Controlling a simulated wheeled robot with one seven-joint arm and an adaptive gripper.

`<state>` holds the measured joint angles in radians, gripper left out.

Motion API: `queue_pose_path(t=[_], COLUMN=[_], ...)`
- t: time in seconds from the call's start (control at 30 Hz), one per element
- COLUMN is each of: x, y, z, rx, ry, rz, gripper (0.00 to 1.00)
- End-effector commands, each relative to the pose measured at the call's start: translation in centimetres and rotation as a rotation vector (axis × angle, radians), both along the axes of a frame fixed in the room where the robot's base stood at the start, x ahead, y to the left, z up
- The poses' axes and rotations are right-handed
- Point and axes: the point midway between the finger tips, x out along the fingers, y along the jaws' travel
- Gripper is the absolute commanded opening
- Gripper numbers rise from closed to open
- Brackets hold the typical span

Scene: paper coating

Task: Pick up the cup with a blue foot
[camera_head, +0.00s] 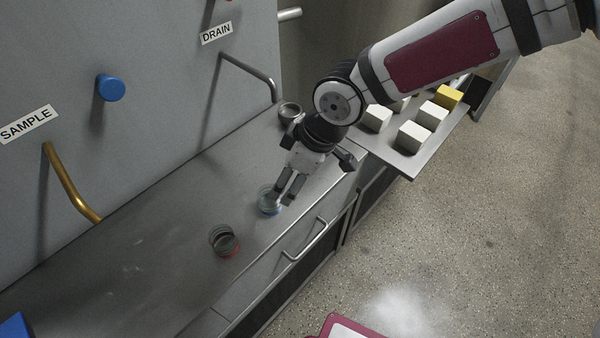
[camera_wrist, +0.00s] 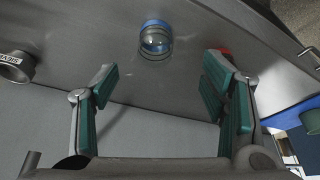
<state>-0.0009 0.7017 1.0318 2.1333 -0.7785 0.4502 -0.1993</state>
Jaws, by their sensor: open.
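The cup with a blue foot (camera_head: 268,202) is a small clear cup standing on the metal counter, partly covered by my fingers in the head view. In the wrist view the cup (camera_wrist: 155,40) lies beyond the fingertips, roughly centred between them. My gripper (camera_head: 284,199) is over the counter close beside this cup. In the wrist view my gripper (camera_wrist: 161,82) has its fingers spread wide with nothing between them.
A clear cup with a red foot (camera_head: 224,241) stands nearer, at left; its red part (camera_wrist: 224,51) peeks past my right finger. A grey sieve (camera_head: 290,112) (camera_wrist: 15,65) sits behind my wrist. White blocks (camera_head: 412,137) and a yellow block (camera_head: 448,97) stand on a side shelf.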

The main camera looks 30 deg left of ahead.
Motion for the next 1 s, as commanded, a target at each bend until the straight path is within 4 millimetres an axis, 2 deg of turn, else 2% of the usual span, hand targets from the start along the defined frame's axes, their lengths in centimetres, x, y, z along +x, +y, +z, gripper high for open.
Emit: queue_pose_path(t=[0.17,0.5,0.63,0.83,1.0], x=[-0.7,-1.0,-1.1,-1.1,-1.2], y=[1.3,3.5,4.1,4.5,5.6], z=[-0.6,-6.1,-7.5,-8.4,-10.6], rx=[0.028,0.026,0.027,0.026,0.024], ry=[0.012,0.011,0.011,0.011,0.012], rz=[0.025,0.025,0.022,0.021,0.023], gripper=[0.67,0.67,0.67,0.67,0.67])
